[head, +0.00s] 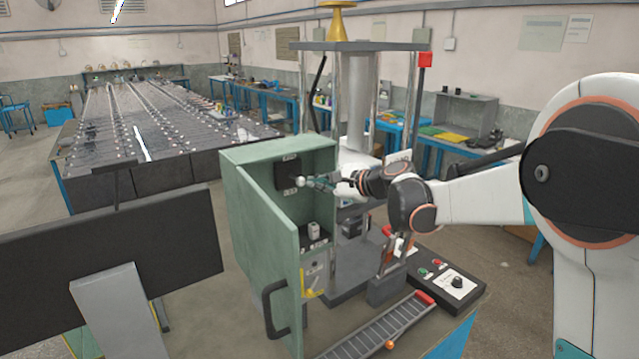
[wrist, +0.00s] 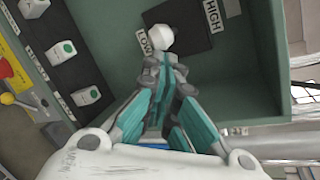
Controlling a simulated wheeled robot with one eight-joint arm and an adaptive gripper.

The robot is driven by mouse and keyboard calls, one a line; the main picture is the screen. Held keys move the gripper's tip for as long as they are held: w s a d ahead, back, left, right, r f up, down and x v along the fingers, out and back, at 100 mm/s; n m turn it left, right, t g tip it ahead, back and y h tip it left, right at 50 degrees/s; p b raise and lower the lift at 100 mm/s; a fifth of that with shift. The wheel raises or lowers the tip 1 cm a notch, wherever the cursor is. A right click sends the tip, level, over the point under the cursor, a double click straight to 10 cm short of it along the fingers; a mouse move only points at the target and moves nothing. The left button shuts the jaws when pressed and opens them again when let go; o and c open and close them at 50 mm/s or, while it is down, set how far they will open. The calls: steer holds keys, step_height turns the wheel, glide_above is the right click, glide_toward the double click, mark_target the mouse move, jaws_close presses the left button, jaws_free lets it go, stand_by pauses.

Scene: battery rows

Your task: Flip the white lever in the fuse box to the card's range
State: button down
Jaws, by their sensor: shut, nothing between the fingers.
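The green fuse box (head: 280,152) stands open on the bench, its door swung toward me. Inside, a dark switch plate (head: 286,175) carries the white lever, whose round knob (head: 300,181) sticks out. In the wrist view the white knob (wrist: 160,38) sits beside the LOW label (wrist: 145,42), and the HIGH label (wrist: 212,15) is farther right on the plate. My gripper (wrist: 167,68) is shut and empty, its teal fingers pointing at the knob with tips close beside it; I cannot tell whether they touch. In the head view, my gripper (head: 312,183) reaches in from the right. I see no card whose range I can read.
White rocker switches (wrist: 87,95) line a black strip inside the box. A yellow panel (wrist: 15,75) lies beside it. The door handle (head: 273,308) projects toward me. A black control console (head: 450,285) and metal posts stand to the right.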

steer(key=shift+r+g+h+p, duration=0.8)
steer(key=shift+r+g+p, duration=0.1)
steer(key=shift+p, duration=0.4)
steer(key=shift+w+a+r+p, duration=0.1)
steer(key=shift+r+p, duration=0.3)
stand_by(0.5)
steer(key=shift+r+p, duration=0.4)
steer(key=shift+r, duration=0.25)
